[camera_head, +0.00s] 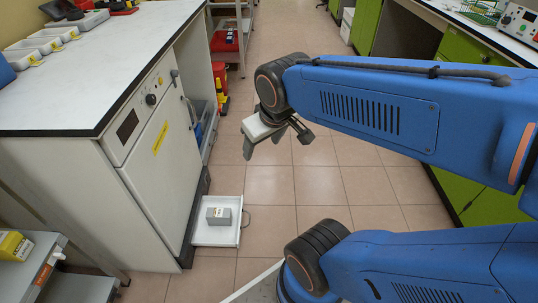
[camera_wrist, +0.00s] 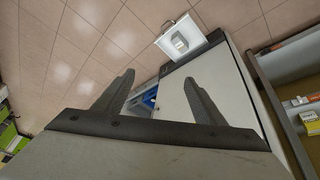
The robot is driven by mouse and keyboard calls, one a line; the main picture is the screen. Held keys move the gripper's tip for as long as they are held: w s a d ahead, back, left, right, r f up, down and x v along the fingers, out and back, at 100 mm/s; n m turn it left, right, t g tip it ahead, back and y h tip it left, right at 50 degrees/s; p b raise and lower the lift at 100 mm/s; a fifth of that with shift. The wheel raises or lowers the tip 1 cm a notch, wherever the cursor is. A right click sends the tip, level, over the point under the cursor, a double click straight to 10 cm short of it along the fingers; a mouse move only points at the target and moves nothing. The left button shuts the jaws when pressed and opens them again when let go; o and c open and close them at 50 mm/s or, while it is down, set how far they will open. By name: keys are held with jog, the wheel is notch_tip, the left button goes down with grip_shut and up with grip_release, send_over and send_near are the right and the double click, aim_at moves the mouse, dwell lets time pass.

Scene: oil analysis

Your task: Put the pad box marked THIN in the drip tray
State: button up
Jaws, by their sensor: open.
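A white drip tray (camera_head: 215,237) with a wire handle lies on the floor beside the white cabinet. A small grey box (camera_head: 218,215) with a pale label sits in it; the label is too small to read. The tray (camera_wrist: 165,43) and the grey box (camera_wrist: 180,42) also show at the top of the wrist view. My gripper (camera_head: 275,143) is open and empty, high above the floor, beyond the tray in the head view. The wrist view shows its two fingers (camera_wrist: 160,77) apart with nothing between them. I cannot tell which box is marked THIN.
A yellow box (camera_head: 14,246) lies on a low grey shelf at the left. The cabinet (camera_head: 160,140) stands under a white bench (camera_head: 85,75) holding several small trays. Green cabinets (camera_head: 470,190) line the right side. The tiled floor between is clear.

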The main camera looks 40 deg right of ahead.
jog(key=s+a+r, duration=0.1)
jog(key=s, duration=0.4)
jog(key=shift+s+a+r+m+y, duration=0.15)
jog(key=shift+s+a+m+y, duration=0.15)
jog(key=shift+a+y, duration=0.1)
